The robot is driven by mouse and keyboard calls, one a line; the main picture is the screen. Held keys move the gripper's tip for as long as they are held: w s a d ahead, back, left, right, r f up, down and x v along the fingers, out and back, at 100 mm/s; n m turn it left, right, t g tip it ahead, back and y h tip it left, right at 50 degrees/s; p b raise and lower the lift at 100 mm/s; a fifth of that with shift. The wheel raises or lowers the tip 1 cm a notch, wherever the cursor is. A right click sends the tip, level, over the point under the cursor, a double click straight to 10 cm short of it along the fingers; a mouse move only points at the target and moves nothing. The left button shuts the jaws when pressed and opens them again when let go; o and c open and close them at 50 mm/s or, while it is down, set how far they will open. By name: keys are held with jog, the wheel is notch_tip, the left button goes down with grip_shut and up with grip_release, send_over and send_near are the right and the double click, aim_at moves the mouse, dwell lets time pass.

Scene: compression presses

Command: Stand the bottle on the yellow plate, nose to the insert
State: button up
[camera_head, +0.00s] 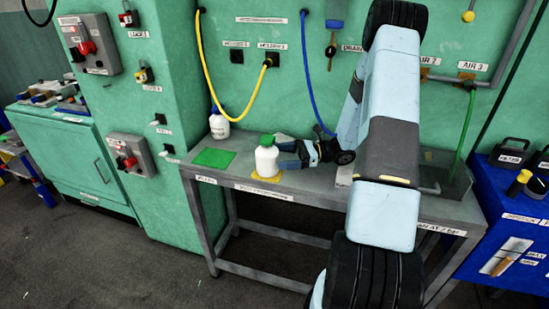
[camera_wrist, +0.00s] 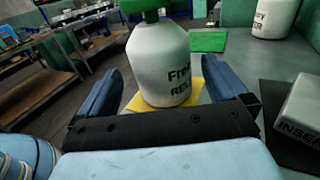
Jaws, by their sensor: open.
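A white bottle with a green cap (camera_head: 267,160) stands upright on the yellow plate (camera_head: 262,178) at the front of the grey bench. In the wrist view the bottle (camera_wrist: 162,68) stands between my finger tips, with black lettering facing me and its top cut off by the frame. The yellow plate (camera_wrist: 196,90) shows under it. My gripper (camera_head: 285,155) is open, to the right of the bottle and low over the bench. In the wrist view my gripper (camera_wrist: 170,95) has a finger on each side, apart from the bottle. The cap's nose is not clear.
A grey block lettered "INSER…" (camera_wrist: 302,115) lies on a dark mat at right. A second white bottle (camera_head: 219,124) stands behind, near a green plate (camera_head: 214,157). Yellow and blue hoses hang at the green wall. The bench's front edge is close.

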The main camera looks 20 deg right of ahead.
jog(key=shift+s+d, duration=0.2)
jog(key=shift+d, duration=0.9)
